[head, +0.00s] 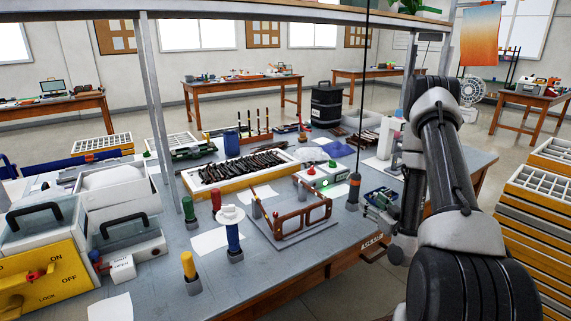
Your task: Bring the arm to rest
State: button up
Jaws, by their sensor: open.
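My arm (447,170) rises on the right side of the head view, bent at its upper joint near the bench's right end. I cannot make out my gripper or its fingertips in this view. A brown eyeglass frame (289,227) stands in a holder on a grey plate (290,238) near the bench's front edge. My visible arm links are to the right of it and look apart from it.
The grey workbench (262,263) carries a tray (246,186) of dark pieces, coloured-handled tools and white machines (122,238) at left. A bench post (160,115) and overhead shelf (280,12) frame it. Stacked trays (535,230) stand right of my arm.

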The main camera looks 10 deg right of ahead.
jog(key=w+a+r+n+g, duration=0.1)
jog(key=w+r+n+g, duration=0.1)
jog(key=w+r+g, duration=0.45)
jog(key=s+a+r+g+h, duration=0.1)
jog(key=s+a+r+h, duration=0.15)
jog(key=s+r, duration=0.75)
jog(key=s+a+r+m+g, duration=0.1)
jog(key=s+a+r+g, duration=0.1)
jog(key=s, duration=0.6)
jog(key=s+a+r+m+g, duration=0.1)
jog(key=s+a+r+g, duration=0.1)
jog(key=s, duration=0.7)
jog(key=s+a+r+m+g, duration=0.1)
jog(key=s+a+r+g, duration=0.1)
jog(key=s+r, duration=0.4)
jog(key=shift+s+a+y, duration=0.45)
jog(key=shift+s+a, duration=0.35)
jog(key=shift+s, duration=0.45)
